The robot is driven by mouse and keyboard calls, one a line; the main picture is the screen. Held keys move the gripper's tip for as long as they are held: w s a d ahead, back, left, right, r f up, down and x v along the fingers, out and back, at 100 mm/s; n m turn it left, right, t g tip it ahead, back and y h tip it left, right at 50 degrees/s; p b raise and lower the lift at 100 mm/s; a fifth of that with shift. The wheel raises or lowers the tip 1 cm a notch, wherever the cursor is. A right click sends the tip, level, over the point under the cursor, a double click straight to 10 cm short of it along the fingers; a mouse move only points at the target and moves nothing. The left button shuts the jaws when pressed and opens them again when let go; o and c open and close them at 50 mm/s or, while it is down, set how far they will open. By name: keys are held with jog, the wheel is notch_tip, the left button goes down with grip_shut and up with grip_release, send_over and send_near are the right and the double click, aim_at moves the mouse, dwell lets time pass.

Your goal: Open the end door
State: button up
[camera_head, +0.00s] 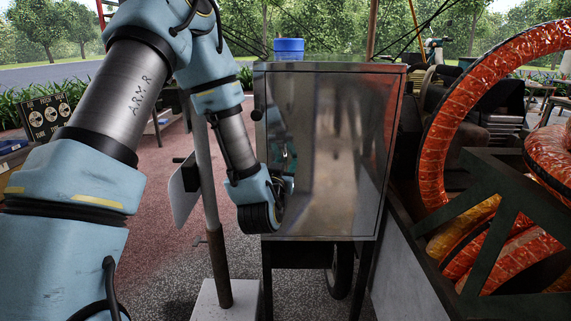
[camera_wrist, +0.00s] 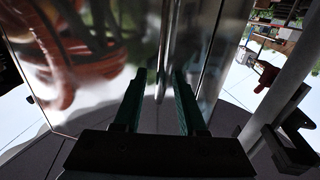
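The end door (camera_head: 340,150) is a shiny metal panel on the front of the cart's metal cabinet, and it looks closed in its frame. My gripper (camera_head: 285,188) is at the lower left part of the door, mostly hidden behind my wrist. In the wrist view my gripper (camera_wrist: 161,75) has its two green-grey fingers apart, pointing at the reflective panel (camera_wrist: 95,60). A dark knob (camera_head: 257,114) sits on the cabinet's upper left edge.
A grey post (camera_head: 214,200) on a pale base (camera_head: 224,301) stands just left of the cabinet. Orange hoses (camera_head: 450,130) and a dark metal frame (camera_head: 500,200) crowd the right.

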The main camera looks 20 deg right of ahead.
grip_shut()
dwell(1.2)
